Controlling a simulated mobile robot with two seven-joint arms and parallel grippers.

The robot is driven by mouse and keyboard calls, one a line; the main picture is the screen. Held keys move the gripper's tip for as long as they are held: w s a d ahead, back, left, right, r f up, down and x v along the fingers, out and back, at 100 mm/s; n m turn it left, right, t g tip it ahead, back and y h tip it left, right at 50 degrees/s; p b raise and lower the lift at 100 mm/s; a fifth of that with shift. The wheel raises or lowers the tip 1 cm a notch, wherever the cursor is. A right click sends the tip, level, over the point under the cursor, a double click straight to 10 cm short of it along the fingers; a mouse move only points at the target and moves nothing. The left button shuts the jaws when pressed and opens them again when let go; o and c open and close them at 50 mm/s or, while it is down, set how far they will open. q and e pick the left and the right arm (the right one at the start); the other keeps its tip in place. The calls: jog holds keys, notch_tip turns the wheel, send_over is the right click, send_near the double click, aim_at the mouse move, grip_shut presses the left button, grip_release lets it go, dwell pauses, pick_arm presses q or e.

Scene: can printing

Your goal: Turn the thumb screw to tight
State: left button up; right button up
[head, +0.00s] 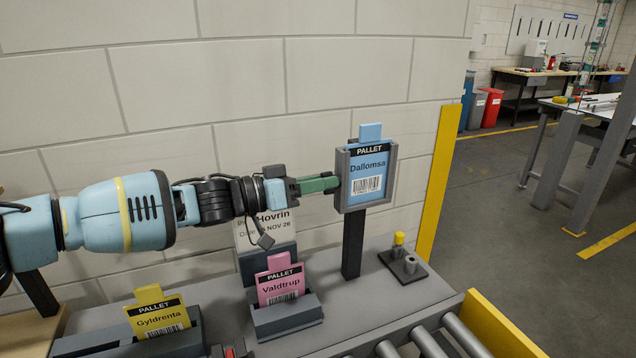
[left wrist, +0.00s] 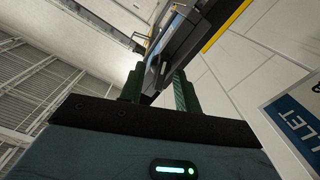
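The grey holder (head: 341,180) stands on a dark post and carries a blue card (head: 367,166) reading "PALLET Dallomsa". My left gripper (head: 332,184) is level at the holder's left side, with its green fingertips right at the edge. In the left wrist view the two green fingers of my left gripper (left wrist: 158,85) stand apart, with the dark holder (left wrist: 180,45) beyond them. I cannot make out the thumb screw; the fingertips cover that side of the holder. Whether the fingers touch it is unclear. My right gripper is not in view.
Below stand a pink Valdtrup card (head: 280,284) and a yellow Gyldrenta card (head: 158,315) in grey holders. A small base with a yellow-topped peg (head: 399,239) is right of the post. Rollers (head: 428,343) lie in front. A block wall is behind; open floor is at right.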

pick_arm(q)
grip_shut()
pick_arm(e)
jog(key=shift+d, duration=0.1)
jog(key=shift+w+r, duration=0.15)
pick_arm(q)
jog(key=m+p, duration=0.1)
jog(key=m, duration=0.6)
jog(key=m+p, duration=0.1)
jog(key=m, duration=1.3)
jog(key=shift+s+d+f+m+p, duration=0.15)
jog(key=shift+s+f+m+p, duration=0.1)
jog(key=shift+m+p, duration=0.15)
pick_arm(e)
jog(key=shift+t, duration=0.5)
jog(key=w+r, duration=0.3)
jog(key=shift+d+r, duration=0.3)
pick_arm(q)
jog(key=shift+m, duration=0.3)
grip_release()
